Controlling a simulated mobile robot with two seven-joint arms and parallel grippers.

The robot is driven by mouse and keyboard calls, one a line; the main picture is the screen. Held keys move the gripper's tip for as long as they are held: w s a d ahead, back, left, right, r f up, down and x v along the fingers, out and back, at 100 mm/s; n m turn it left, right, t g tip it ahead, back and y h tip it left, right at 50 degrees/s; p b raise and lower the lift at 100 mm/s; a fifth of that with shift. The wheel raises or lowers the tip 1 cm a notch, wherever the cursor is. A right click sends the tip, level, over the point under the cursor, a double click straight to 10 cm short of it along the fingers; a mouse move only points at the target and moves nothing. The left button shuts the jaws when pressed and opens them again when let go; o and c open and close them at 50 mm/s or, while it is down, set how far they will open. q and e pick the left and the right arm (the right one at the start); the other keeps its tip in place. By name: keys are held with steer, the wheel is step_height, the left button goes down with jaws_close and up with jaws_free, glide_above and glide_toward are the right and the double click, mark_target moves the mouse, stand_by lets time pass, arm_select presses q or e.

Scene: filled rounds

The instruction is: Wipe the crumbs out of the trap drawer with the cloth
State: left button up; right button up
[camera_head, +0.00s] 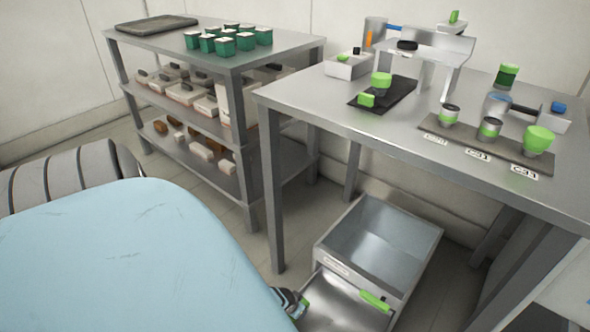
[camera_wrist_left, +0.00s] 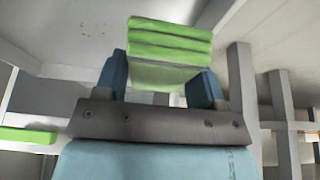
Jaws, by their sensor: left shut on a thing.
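My left gripper (camera_wrist_left: 165,90) has blue fingers and is shut on a folded green cloth (camera_wrist_left: 170,42). In the head view the left gripper (camera_head: 300,303) is low at the bottom, partly behind my blue arm, beside the left edge of the metal trap drawer (camera_head: 340,310). The drawer sits at the front of an open grey metal box (camera_head: 420,232) on the floor and has a green handle (camera_head: 375,300). I cannot make out crumbs in it. Whether the cloth touches the drawer cannot be told. My right gripper is not in view.
A steel table (camera_head: 310,95) stands over the box, its legs close by. A shelf rack (camera_head: 190,55) with green pots stands to the left. Floor between them is clear.

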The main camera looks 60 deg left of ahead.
arm_select(q)
step_height(320, 180, up, 3)
steer(key=p, duration=0.3)
stand_by(0.4)
